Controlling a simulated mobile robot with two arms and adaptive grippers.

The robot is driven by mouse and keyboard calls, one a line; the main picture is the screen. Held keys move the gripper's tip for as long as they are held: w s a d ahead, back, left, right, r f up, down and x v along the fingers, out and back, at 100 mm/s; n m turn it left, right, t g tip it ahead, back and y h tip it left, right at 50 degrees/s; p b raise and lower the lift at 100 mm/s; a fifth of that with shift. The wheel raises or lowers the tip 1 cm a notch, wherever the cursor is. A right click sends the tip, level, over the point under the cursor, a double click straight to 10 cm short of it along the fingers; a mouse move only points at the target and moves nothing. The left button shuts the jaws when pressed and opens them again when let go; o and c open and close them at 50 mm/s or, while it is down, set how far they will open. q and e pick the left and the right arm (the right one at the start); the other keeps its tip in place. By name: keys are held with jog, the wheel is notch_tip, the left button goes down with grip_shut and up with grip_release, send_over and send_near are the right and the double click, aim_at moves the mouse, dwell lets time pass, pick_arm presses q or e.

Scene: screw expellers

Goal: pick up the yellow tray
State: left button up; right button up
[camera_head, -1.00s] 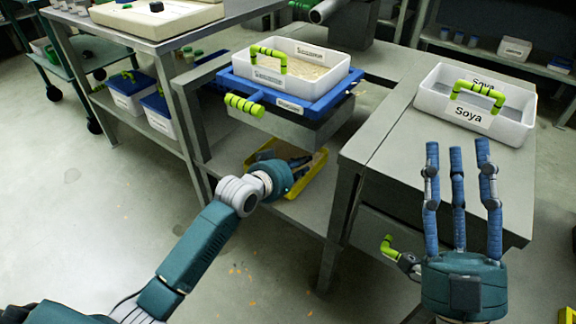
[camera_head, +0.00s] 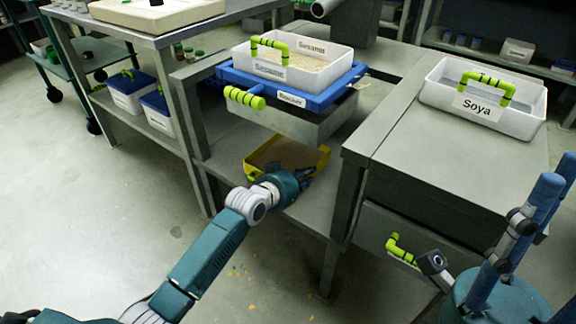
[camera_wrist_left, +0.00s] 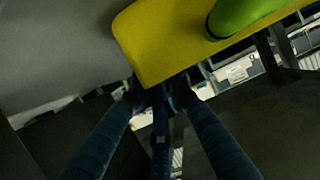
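The yellow tray (camera_head: 326,158) sits on the lower shelf below the blue tray, with brown contents showing in the head view. My left gripper (camera_head: 303,176) is at its front right side, with the fingers partly hidden by the wrist. In the left wrist view, the yellow tray (camera_wrist_left: 165,45) fills the top middle, with a green handle (camera_wrist_left: 240,14) on it. My left fingers (camera_wrist_left: 158,95) come together at the tray's edge, their tips hidden or dark, so the grip is unclear. My right gripper (camera_head: 540,205) is partly cut off at the right, fingers apart and empty.
A white Sesame tray (camera_head: 285,72) rests on a blue tray (camera_head: 325,97) above the shelf. A white Soya tray (camera_head: 515,123) stands on the right table (camera_head: 440,160). A table leg (camera_head: 345,215) stands right of the yellow tray. The floor at left is clear.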

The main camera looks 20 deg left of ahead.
pick_arm(q)
jog(key=b+x, duration=0.2)
jog(key=x, duration=0.2)
jog(key=shift+w+d+f, duration=0.1)
jog(key=shift+w+f, duration=0.05)
jog(key=shift+f, duration=0.05)
jog(key=shift+w+d, duration=0.1)
jog(key=shift+w, duration=0.3)
grip_shut()
jog(key=shift+r, duration=0.1)
